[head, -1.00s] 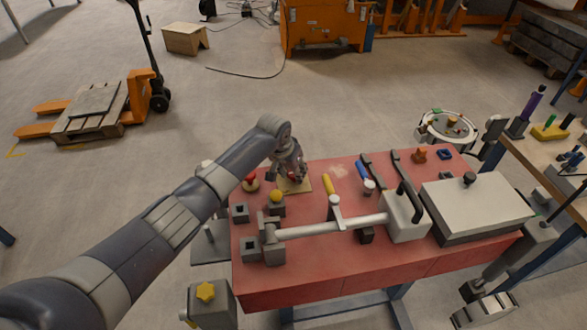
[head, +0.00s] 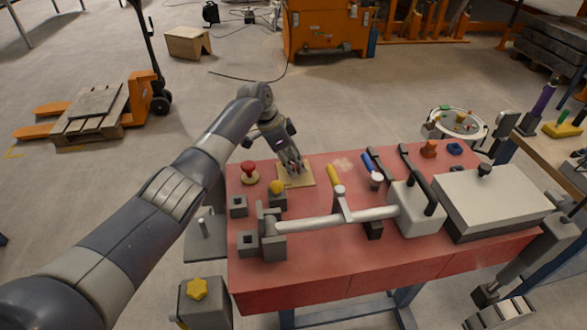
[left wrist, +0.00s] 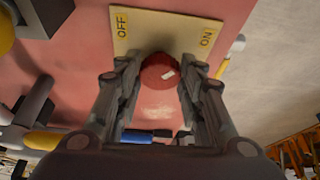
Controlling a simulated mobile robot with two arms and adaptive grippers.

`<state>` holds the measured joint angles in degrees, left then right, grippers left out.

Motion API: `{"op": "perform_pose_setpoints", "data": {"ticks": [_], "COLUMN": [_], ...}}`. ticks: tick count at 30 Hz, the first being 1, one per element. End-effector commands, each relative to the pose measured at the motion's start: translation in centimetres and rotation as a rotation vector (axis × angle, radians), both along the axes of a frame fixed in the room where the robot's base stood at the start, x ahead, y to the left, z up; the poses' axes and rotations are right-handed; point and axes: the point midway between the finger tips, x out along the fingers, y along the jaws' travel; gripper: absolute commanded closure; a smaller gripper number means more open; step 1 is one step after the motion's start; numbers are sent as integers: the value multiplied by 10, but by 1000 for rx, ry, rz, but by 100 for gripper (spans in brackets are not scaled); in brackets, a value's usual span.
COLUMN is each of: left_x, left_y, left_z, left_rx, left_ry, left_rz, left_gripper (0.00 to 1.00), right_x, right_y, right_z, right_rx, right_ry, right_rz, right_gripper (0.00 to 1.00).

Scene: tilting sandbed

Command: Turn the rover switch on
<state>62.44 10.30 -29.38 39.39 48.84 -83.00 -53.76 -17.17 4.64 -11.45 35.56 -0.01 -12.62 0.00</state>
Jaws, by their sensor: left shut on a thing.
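The rover switch is a red round knob (left wrist: 161,72) with a small white mark, on a pale yellow plate (left wrist: 134,23) labelled OFF at left and ON at right in the left wrist view. The white mark lies right of the knob's middle, toward the ON side. My left gripper (left wrist: 160,82) is shut on the knob, with a finger on each side. In the head view the same plate (head: 304,178) lies at the back left of the red table, and my left gripper (head: 290,166) hides most of the knob. My right gripper is not in view.
A red mushroom button (head: 249,171) and a yellow knob (head: 277,187) stand close to the left gripper. A grey bar (head: 320,222) crosses the red table (head: 330,275). A lidded grey box (head: 492,200) sits at right. Open floor lies behind the table.

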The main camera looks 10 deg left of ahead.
Motion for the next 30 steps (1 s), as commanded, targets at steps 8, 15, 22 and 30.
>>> {"op": "perform_pose_setpoints", "data": {"ticks": [8,15,22,30], "left_x": [0,0,0,0], "left_y": [0,0,0,0], "left_z": [-2,-1,-1,0], "left_rx": [1,2,2,2], "left_ry": [3,1,1,1], "left_rz": [-73,-86,-85,-83], "left_gripper": [88,88,88,44], "right_x": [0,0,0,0], "right_y": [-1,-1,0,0], "right_z": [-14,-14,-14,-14], "right_rx": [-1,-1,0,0], "right_ry": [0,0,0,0], "right_rz": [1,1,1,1], "right_gripper": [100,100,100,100]}}
